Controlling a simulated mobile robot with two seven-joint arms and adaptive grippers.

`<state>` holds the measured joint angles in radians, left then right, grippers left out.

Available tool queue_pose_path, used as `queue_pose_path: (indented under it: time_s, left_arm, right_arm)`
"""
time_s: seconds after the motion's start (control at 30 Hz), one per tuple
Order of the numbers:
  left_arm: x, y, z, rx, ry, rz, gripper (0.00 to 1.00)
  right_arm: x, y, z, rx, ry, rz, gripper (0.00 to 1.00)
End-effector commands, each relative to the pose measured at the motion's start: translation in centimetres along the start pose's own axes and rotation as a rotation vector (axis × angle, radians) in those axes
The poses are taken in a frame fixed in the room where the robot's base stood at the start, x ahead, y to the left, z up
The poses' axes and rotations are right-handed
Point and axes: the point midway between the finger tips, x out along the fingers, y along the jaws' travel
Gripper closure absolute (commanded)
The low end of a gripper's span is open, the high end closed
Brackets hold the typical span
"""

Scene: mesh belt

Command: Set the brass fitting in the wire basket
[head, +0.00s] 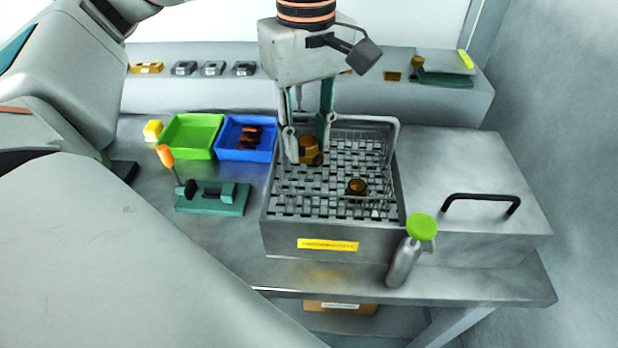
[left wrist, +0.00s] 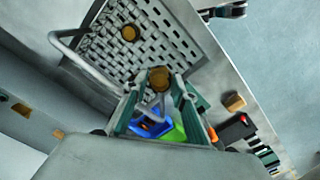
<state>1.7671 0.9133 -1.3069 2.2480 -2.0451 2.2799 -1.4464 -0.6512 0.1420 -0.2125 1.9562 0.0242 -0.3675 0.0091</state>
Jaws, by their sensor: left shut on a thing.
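My left gripper (head: 310,145) points straight down over the wire basket (head: 312,206) and is shut on a brass fitting (head: 313,151). The held fitting (left wrist: 158,79) also shows between the fingertips (left wrist: 157,92) in the left wrist view. It is over the back left part of the basket; I cannot tell whether it touches the mesh. A second brass fitting (head: 357,187) is in the basket, to the right and nearer the front; it also shows in the left wrist view (left wrist: 130,33). My right gripper is not in view.
The basket sits in a grey metal tank (head: 290,240) with a yellow label. A green-capped bottle (head: 404,262) stands at its front right. A green bin (head: 190,134) and a blue bin (head: 232,152) stand left. A lid with a black handle (head: 480,198) is at right.

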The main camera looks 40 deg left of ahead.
Motion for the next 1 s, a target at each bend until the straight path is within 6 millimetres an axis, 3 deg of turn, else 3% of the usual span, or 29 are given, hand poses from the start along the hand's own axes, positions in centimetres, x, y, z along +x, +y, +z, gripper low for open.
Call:
queue_pose_path:
  time_s: [0.03,0.2,0.47,0.67,1.0]
  left_arm:
    - [1.4,-0.2,0.1,0.001,-0.003,-0.006,0.99]
    - [4.2,-0.1,0.0,0.001,-0.001,-0.002,0.99]
    - [5.9,-0.1,0.0,0.001,-0.001,-0.001,0.99]
    - [8.6,-0.1,0.0,0.0,-0.002,-0.003,0.99]
    - [9.1,0.0,0.0,0.001,0.0,0.001,0.99]
  right_arm:
    - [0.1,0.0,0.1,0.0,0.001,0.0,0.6]
    - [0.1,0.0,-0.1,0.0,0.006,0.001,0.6]
    - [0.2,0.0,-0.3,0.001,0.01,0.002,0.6]
    - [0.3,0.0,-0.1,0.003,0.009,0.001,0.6]
    - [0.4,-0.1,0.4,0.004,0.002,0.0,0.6]
